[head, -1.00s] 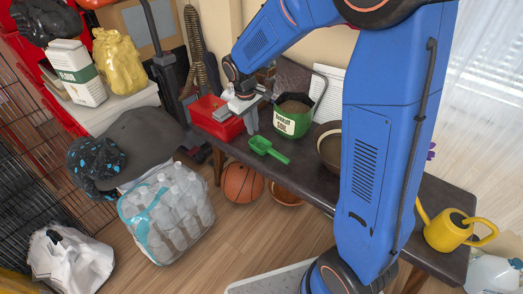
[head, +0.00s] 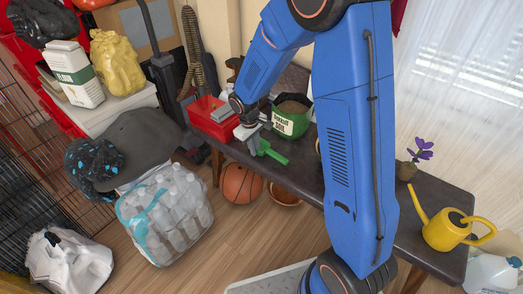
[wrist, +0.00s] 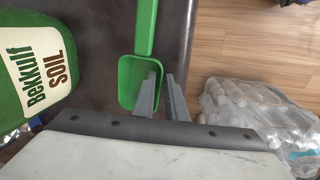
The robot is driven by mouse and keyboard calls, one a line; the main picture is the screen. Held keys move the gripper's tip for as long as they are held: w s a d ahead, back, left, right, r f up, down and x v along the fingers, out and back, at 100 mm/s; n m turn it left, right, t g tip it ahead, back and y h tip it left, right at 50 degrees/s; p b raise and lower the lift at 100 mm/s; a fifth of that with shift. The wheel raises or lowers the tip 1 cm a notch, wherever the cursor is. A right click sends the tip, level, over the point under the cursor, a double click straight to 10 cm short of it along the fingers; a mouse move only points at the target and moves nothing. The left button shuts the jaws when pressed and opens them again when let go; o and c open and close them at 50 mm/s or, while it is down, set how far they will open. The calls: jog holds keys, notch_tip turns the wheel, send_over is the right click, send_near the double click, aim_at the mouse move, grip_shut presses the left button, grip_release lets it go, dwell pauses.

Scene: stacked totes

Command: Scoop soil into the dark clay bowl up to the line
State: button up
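The green scoop (head: 270,152) lies on the dark bench. In the wrist view the scoop (wrist: 141,70) shows its tray near my fingers and its handle pointing away. My gripper (head: 254,146) is low at the scoop. In the wrist view my gripper (wrist: 164,82) has its two fingers apart, with the left finger over the right edge of the scoop's tray; I cannot tell if they touch. The dark clay bowl is almost wholly hidden behind my arm.
A red box (head: 213,120) stands on the bench left of my gripper. A yellow watering can (head: 446,230) and a purple flower (head: 422,150) are at the bench's right end.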

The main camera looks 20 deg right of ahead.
jog(key=shift+f, duration=0.3)
jog(key=shift+c, duration=0.6)
grip_shut()
jog(key=shift+r, duration=0.1)
notch_tip(320, 180, up, 10)
jog(key=shift+f, duration=0.1)
jog(key=shift+d, duration=0.1)
